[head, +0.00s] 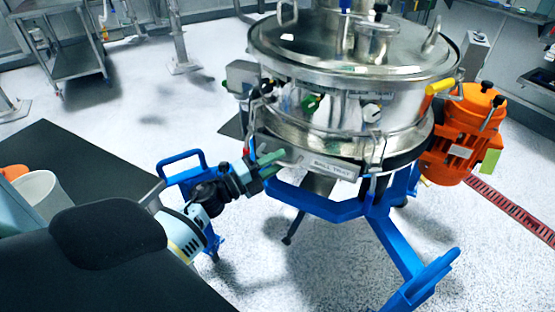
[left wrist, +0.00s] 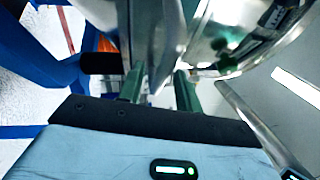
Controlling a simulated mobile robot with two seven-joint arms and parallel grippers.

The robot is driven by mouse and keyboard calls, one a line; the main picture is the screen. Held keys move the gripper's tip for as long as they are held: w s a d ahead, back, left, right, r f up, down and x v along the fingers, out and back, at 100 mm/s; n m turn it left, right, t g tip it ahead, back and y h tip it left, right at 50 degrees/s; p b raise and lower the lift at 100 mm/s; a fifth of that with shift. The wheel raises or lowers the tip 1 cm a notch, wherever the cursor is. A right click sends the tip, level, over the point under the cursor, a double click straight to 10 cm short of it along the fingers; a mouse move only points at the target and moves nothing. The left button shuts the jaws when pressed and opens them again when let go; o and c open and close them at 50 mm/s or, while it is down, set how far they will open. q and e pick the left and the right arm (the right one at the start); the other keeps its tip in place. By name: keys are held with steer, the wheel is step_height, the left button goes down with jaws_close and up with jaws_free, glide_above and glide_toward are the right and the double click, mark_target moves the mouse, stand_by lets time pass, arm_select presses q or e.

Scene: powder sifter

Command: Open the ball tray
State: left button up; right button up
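The ball tray (head: 332,167) is a metal part with a "BALL TRAY" label on the lower front of the round steel sifter (head: 345,100). It looks pushed in under the sifter's lower ring. My left gripper (head: 274,163) is at the left end of the tray, with its green fingers pointing toward the sifter. In the left wrist view the two fingers (left wrist: 160,90) stand apart, with a grey metal surface beyond and between them. I cannot tell whether they touch the tray. My right gripper is not in view.
A blue frame (head: 330,208) carries the sifter, with legs spreading over the floor. An orange motor (head: 462,135) is on the right side. Floor in front of the sifter is clear.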

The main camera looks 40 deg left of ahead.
arm_select(q)
steer(key=shift+w+d, duration=0.15)
steer(key=shift+w, duration=0.25)
steer(key=shift+c, duration=0.2)
jaws_close()
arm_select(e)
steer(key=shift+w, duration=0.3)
